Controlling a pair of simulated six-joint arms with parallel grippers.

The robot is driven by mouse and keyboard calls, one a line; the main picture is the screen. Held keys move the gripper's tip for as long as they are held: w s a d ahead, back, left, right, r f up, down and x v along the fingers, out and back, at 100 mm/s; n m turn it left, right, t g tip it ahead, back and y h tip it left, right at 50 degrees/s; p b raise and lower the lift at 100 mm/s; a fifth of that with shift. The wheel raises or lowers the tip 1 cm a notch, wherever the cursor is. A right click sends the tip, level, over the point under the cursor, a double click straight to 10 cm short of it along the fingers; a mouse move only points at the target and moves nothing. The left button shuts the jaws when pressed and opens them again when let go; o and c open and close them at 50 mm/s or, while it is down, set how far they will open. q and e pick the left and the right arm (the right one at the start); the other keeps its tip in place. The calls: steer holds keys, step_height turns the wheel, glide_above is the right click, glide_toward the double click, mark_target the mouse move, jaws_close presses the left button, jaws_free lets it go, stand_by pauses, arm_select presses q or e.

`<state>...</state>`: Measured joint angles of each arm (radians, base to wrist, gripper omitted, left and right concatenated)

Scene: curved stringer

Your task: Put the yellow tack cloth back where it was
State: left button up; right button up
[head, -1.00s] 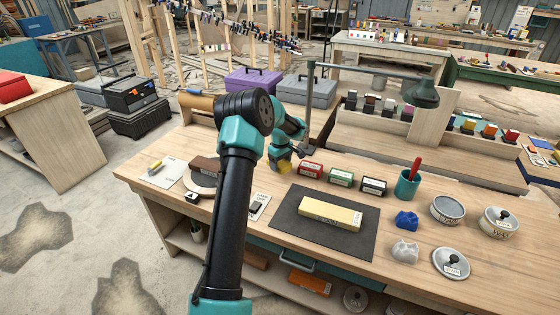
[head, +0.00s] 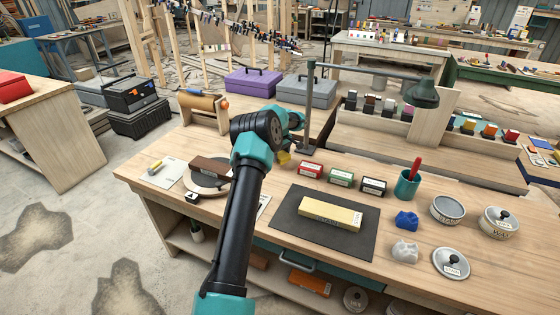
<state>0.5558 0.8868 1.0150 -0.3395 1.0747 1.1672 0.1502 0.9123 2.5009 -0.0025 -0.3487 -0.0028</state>
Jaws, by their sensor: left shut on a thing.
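The yellow tack cloth (head: 284,159) shows as a small yellow patch at the tip of my left gripper (head: 285,154), toward the back of the workbench. My left gripper is shut on it; the fingers are mostly hidden by my own arm. A crumpled blue cloth (head: 406,220) and a crumpled pale grey cloth (head: 404,250) lie on the bench at the right of the dark mat. My right gripper is not in view.
A dark mat (head: 290,230) bears a pale yellow block (head: 330,213). Red (head: 311,170), green (head: 341,178) and black (head: 373,186) labelled boxes, a lamp (head: 425,93), a teal cup (head: 408,184), an open tin (head: 448,208), a wax tin (head: 501,221) and a lid (head: 451,263) stand around.

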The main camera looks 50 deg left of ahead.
arm_select(q)
steer(key=shift+w+a, duration=0.1)
steer(key=shift+f, duration=1.8)
steer(key=shift+f, duration=0.1)
steer(key=o, duration=0.9)
step_height(320, 180, up, 12)
steer(key=shift+r, duration=0.15)
